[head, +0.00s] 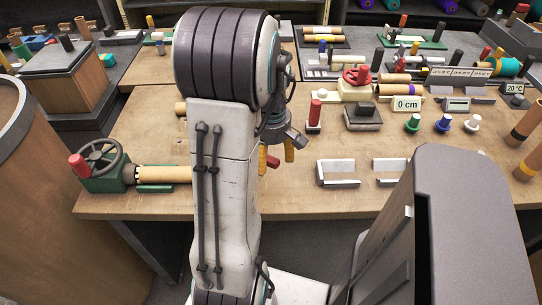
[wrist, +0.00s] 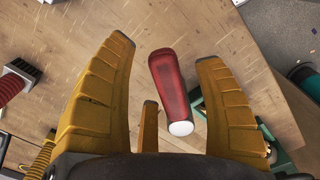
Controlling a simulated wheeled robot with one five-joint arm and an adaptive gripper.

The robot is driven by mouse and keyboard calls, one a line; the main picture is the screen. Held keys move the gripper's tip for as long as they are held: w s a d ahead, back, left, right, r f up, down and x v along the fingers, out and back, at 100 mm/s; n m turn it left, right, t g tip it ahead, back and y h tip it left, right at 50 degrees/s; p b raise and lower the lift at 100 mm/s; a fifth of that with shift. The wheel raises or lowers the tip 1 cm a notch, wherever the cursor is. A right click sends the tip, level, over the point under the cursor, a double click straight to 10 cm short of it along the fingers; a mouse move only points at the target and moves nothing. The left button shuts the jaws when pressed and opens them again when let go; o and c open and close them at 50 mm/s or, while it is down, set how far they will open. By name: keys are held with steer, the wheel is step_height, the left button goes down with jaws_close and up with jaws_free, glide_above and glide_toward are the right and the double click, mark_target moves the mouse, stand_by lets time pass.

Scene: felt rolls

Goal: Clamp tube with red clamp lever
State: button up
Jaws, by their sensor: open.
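My gripper (head: 276,157) hangs over the middle of the front table, partly hidden by my arm in the head view. In the wrist view its yellow fingers (wrist: 160,45) are spread wide. A red lever handle (wrist: 172,82) with a white round end lies between them in the picture, with clear gaps on both sides; contact is not visible. A bit of red (head: 272,161) shows between the fingers in the head view. Green metal (wrist: 203,104) shows beside the handle. A tan tube (head: 165,174) extends from a green fixture (head: 102,172) at left; its right end is behind my arm.
The green fixture has a dark handwheel (head: 103,156) and red knob. Two metal brackets (head: 337,172) stand to the right near the table's front edge. A red-handled piece (head: 314,115), a dark block (head: 362,116) and a 0 cm sign (head: 407,104) stand behind.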

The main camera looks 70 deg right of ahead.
steer(key=shift+c, duration=0.4)
jaws_close()
steer(key=shift+a, duration=0.1)
steer(key=a+m, duration=0.1)
steer(key=m, duration=0.1)
steer(key=shift+w+a+m+b, duration=0.25)
steer(key=shift+a+m+b, duration=0.1)
steer(key=shift+m, duration=0.05)
steer(key=m, duration=0.1)
steer(key=a+m, duration=0.1)
steer(key=shift+w+a+m, duration=0.25)
steer(key=shift+w+m, duration=0.1)
steer(key=shift+m, duration=0.05)
steer(key=m, duration=0.1)
steer(key=w+a+m, duration=0.1)
steer(key=m, duration=0.1)
steer(key=shift+w+a, duration=0.2)
steer(key=shift+a, duration=0.1)
steer(key=shift+w+a+m+b, duration=0.15)
steer(key=shift+w+a+m, duration=0.2)
steer(key=shift+m, duration=0.5)
steer(key=shift+w+a+m+b, duration=0.15)
steer(key=shift+w+m, duration=0.3)
steer(key=shift+m, duration=0.4)
steer(key=shift+f, duration=0.1)
